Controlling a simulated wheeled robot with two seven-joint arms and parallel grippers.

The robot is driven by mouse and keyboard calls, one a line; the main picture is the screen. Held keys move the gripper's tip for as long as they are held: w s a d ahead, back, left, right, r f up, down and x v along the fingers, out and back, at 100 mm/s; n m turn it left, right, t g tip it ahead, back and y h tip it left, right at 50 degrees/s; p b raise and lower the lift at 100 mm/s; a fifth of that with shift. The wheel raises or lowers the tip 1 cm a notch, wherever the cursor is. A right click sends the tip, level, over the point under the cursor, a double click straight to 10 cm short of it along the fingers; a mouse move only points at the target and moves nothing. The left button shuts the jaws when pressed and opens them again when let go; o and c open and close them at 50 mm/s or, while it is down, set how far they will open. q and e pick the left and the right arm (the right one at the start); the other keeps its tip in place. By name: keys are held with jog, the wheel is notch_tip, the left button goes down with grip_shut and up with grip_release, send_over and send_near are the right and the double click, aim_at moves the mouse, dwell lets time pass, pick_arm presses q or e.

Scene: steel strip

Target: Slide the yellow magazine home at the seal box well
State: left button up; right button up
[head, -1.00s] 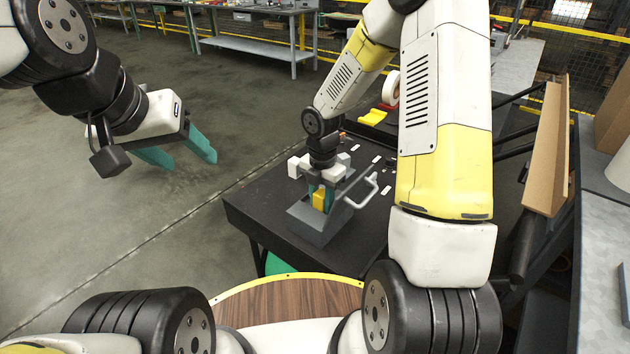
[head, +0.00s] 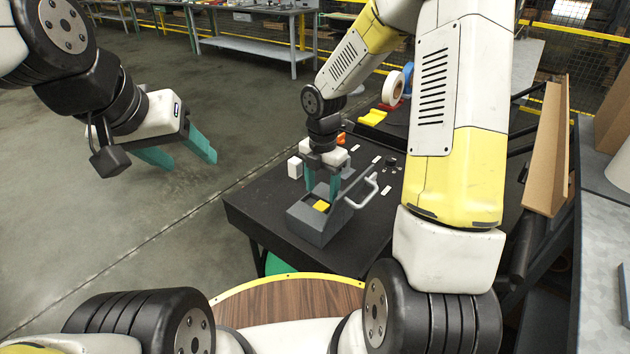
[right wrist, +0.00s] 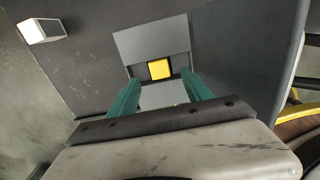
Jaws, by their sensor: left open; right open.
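The yellow magazine (head: 321,206) sits in the well of the grey seal box (head: 312,229), with only its top showing near the rim. In the right wrist view the magazine (right wrist: 159,69) is a yellow square inside the dark opening of the box (right wrist: 150,38). My right gripper (head: 322,190) is open and empty above the box. Its green fingers (right wrist: 160,80) are spread to either side of the magazine, apart from it. My left gripper (head: 190,160) is open and empty, held over the floor at the left. The magazine's lower part is hidden in the well.
The box stands near the front corner of a black table (head: 262,205). A light handle (head: 364,189) is at its right side. A white block (head: 295,167) stands behind it. Small white pieces, a yellow part (head: 373,117) and tape rolls (head: 393,87) lie further back.

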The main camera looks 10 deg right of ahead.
aim_at(322, 206)
jog(key=shift+r, duration=1.35)
jog(key=shift+d+r, duration=0.1)
jog(key=shift+r, duration=0.25)
jog(key=s+d+r+m+t+y, duration=0.1)
jog(key=s+d+r+m+t, duration=0.1)
jog(key=s+r+m, duration=0.7)
jog(key=s+d+r+m+t+y, duration=0.1)
jog(key=s+r+m+t, duration=0.3)
jog(key=s+r+m, duration=0.5)
notch_tip(322, 206, up, 3)
jog(key=m, duration=0.8)
jog(key=shift+d, duration=0.35)
